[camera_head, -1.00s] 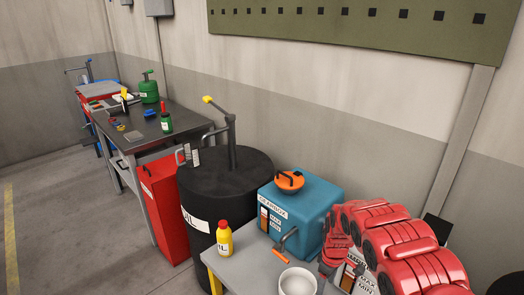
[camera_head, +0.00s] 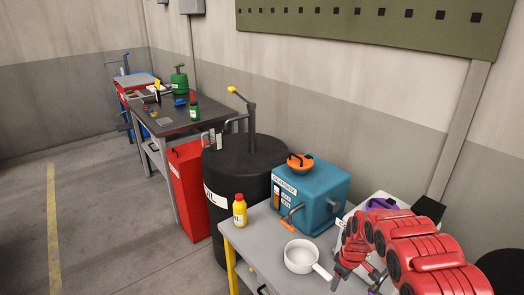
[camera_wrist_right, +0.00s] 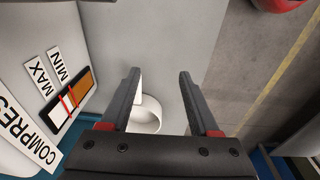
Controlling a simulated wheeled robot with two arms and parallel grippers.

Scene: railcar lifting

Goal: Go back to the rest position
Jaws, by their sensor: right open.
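My right arm, red and ribbed, comes in from the right in the head view. Its gripper (camera_wrist_right: 158,88) shows clearly in the right wrist view, with two dark fingers spread apart and nothing between them. Beyond the fingers in that view lie the grey workbench top and part of a white pan (camera_wrist_right: 149,115). In the head view the gripper is low beside the pan (camera_head: 300,256), partly hidden by the arm. A white compressor (camera_wrist_right: 35,35) with MAX and MIN marks stands close on the left of the wrist view. My left gripper is not in view.
The workbench (camera_head: 256,241) holds a yellow bottle (camera_head: 240,212), a blue gearbox (camera_head: 312,196) with an orange cap, and an orange-handled tool (camera_head: 291,216). A black oil drum (camera_head: 222,172) and a red cabinet (camera_head: 186,188) stand beyond. The floor (camera_head: 105,235) at left is clear.

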